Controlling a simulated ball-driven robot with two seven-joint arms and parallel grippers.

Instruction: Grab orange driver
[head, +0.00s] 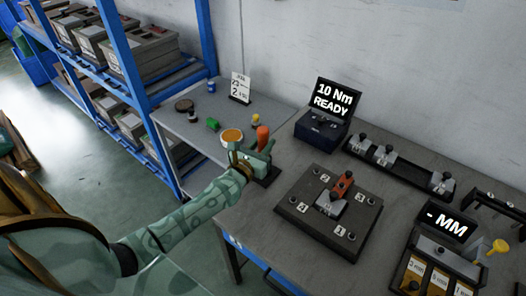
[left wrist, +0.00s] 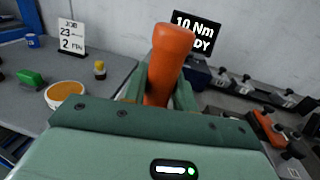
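The orange driver (head: 262,138) stands roughly upright at a dark stand (head: 267,177) on the grey bench. In the left wrist view its orange handle (left wrist: 168,62) rises between the green fingers, with its top well above them. My left gripper (head: 251,160) is at the driver, one finger on each side of the handle. The lower part of the driver is hidden by the gripper. Whether the fingers press on the handle or stand slightly apart from it cannot be told. My right gripper is not in view.
A "10 Nm READY" display (head: 333,98) stands right. A dark fixture plate (head: 314,235) with a red-handled clamp (head: 342,185) is in front.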

